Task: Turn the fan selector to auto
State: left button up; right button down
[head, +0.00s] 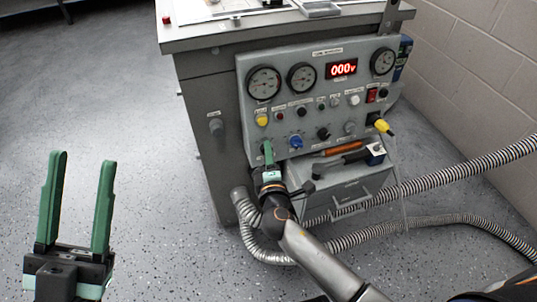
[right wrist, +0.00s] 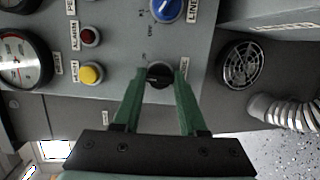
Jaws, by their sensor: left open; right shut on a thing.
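The fan selector is a small black knob (right wrist: 159,75) on the grey control panel (head: 318,88), seen in the right wrist view between my right gripper's fingertips. Small markings sit beside it, too small to read surely, and its pointer direction is hard to tell. My right gripper (right wrist: 159,82) is shut on the knob, one green finger on each side. In the head view my right gripper (head: 267,152) is at the panel's lower left and hides the knob. My left gripper (head: 79,195) is open and empty over the floor at left.
A blue knob (right wrist: 167,10), a yellow button (right wrist: 92,73) and a red button (right wrist: 88,37) are near the selector. A round vent grille (right wrist: 240,65) is beside it. Ribbed hoses (head: 430,177) run right. An orange-handled tool (head: 345,148) lies below the panel. Open floor is at left.

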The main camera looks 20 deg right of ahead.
dwell(0.4)
jog(key=shift+c, duration=2.3)
grip_release()
pick_arm(q)
jog(key=shift+a+r, duration=0.1)
